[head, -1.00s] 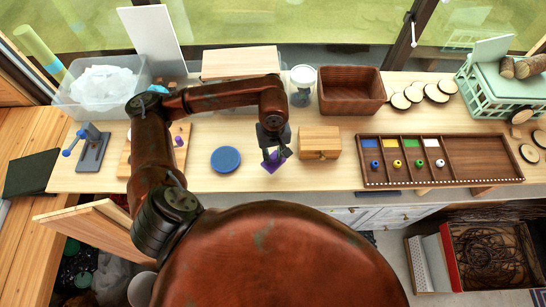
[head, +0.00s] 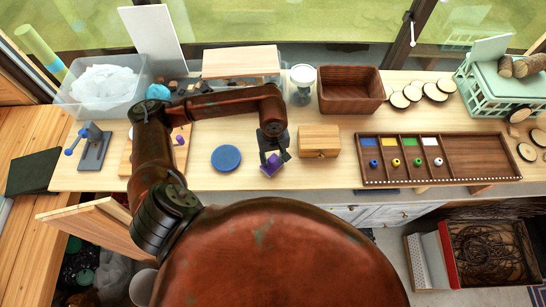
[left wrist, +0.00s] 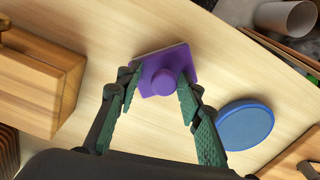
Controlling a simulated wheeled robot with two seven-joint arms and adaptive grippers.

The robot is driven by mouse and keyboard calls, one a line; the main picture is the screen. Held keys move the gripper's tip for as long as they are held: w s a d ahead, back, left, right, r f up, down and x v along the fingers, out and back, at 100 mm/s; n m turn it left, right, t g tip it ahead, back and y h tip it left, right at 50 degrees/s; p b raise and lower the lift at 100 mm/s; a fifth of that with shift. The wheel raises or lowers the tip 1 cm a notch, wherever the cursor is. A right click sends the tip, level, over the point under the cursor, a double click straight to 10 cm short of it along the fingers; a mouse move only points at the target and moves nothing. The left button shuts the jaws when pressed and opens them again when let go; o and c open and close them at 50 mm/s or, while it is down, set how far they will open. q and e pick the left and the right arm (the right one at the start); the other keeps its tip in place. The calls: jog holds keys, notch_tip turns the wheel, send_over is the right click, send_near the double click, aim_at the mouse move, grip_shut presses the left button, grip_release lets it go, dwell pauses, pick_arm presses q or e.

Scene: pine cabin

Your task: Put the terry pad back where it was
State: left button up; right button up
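A purple square pad with a round knob (head: 269,171) is on the wooden worktop near its front edge, between the blue disc and the small wooden box. I take it to be the terry pad. In the left wrist view the pad (left wrist: 163,58) shows its knob between my fingers. My left gripper (head: 273,156) is right over it. In the left wrist view the gripper's fingers (left wrist: 157,84) stand apart on either side of the knob, with a gap at least on the left. The gripper looks open. My right gripper is not in view.
A blue disc (head: 226,158) lies left of the pad and a small wooden box (head: 320,141) stands close on its right. A divided tray (head: 480,157) with coloured rings is further right. A brown bin (head: 350,91) and a glass jar (head: 302,83) stand behind.

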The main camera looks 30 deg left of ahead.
aim_at(273, 159)
pick_arm(q)
jog(key=shift+r, duration=0.1)
jog(key=shift+r+p, duration=0.15)
jog(key=shift+p, duration=0.2)
notch_tip(273, 159, up, 12)
jog(key=b, duration=0.3)
dwell(0.5)
